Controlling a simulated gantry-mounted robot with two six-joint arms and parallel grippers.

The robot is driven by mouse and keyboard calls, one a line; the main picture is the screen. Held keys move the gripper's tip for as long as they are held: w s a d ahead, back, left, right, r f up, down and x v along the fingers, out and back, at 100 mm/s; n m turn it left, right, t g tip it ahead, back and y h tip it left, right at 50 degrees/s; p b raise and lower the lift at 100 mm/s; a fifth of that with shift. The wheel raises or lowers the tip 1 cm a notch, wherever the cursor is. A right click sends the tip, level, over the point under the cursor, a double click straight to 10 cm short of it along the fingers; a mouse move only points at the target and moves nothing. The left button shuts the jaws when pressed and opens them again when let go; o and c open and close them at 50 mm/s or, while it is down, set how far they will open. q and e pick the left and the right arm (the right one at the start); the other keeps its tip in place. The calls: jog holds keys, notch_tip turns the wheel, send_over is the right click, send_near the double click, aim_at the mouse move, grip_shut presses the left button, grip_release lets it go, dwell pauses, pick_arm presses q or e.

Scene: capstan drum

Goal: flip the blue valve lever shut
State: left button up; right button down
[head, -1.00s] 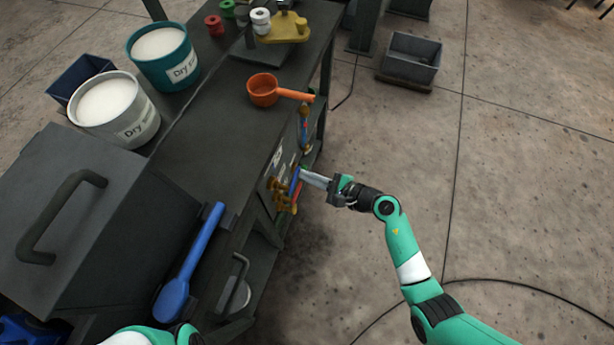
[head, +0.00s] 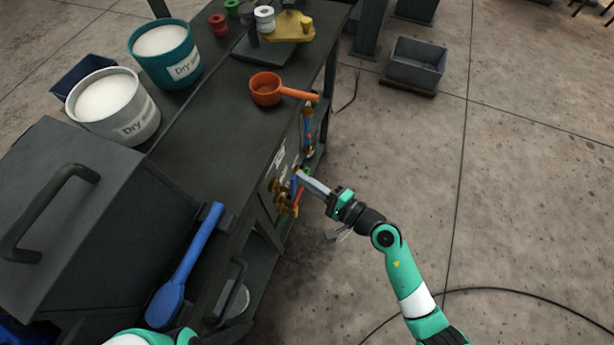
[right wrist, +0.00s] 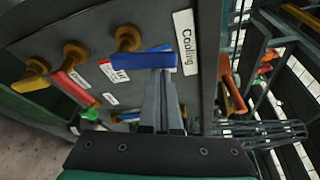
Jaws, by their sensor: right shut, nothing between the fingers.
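The blue valve lever (right wrist: 143,61) lies roughly level across the right wrist view, running right from a brass valve (right wrist: 127,38). It also shows small on the panel at the bench side in the head view (head: 294,186). My right gripper (right wrist: 164,76) is shut and empty, with its fingertips at the blue lever's right part; whether they touch cannot be told. In the head view my right gripper (head: 300,175) points left at the valve group. My left gripper is out of view; only a piece of my left arm shows at the bottom.
A red lever (right wrist: 74,87) and a yellow lever (right wrist: 31,83) sit on brass valves left of the blue one. A "Cooling" label (right wrist: 187,41) is right of it. An orange scoop (head: 266,89) stands on the bench above.

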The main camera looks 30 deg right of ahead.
jog(key=shift+s+a+r, duration=0.1)
jog(key=shift+s+a, duration=0.1)
jog(key=shift+a, duration=0.1)
dwell(0.6)
jog(key=p+v, duration=0.1)
jog(key=v, duration=1)
jog(key=shift+s, duration=0.3)
